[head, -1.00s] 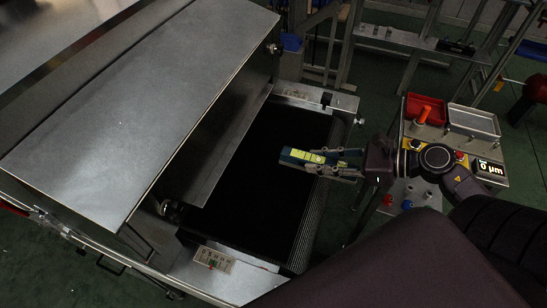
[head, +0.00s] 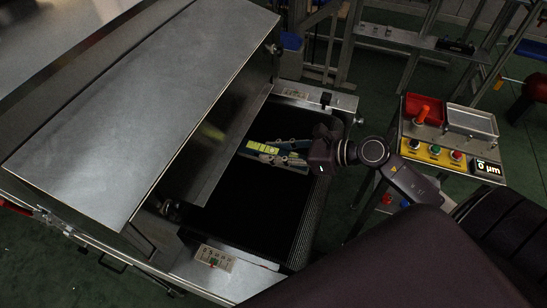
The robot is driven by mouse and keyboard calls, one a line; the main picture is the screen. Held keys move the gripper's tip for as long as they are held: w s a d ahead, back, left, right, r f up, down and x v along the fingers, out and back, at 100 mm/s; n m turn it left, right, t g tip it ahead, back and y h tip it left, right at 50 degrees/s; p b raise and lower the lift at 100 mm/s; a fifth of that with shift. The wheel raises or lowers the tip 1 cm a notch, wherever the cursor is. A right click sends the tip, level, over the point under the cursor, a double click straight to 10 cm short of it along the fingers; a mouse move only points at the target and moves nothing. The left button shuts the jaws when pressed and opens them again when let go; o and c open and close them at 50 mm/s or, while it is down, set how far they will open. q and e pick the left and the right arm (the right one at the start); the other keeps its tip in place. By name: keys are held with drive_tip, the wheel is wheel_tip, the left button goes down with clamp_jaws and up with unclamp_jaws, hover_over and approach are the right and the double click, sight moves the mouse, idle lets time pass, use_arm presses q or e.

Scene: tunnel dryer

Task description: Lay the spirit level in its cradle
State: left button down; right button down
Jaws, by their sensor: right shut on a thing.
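The spirit level (head: 262,148), a small bar with yellow-green and blue parts, is over the black belt of the dryer. My right gripper (head: 274,155) reaches in from the right and is shut on it. Its fingers hide part of the level. The level looks nearly level across the picture with a slight tilt; its height over the belt is hard to tell. I cannot make out a cradle. My left gripper is not in view.
The dryer's large metal hood (head: 140,100) slopes close to the left of the level. The black belt (head: 245,215) is bare below it. A control panel (head: 434,152) with buttons, a red tray (head: 425,108) and a grey tray (head: 472,121) stands at the right.

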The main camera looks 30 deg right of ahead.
drive_tip(key=shift+f+b, duration=0.35)
drive_tip(key=shift+f, duration=0.45)
drive_tip(key=shift+f, duration=0.15)
drive_tip(key=c, duration=1.7)
unclamp_jaws()
drive_tip(key=shift+f, duration=0.1)
drive_tip(key=shift+o, duration=0.2)
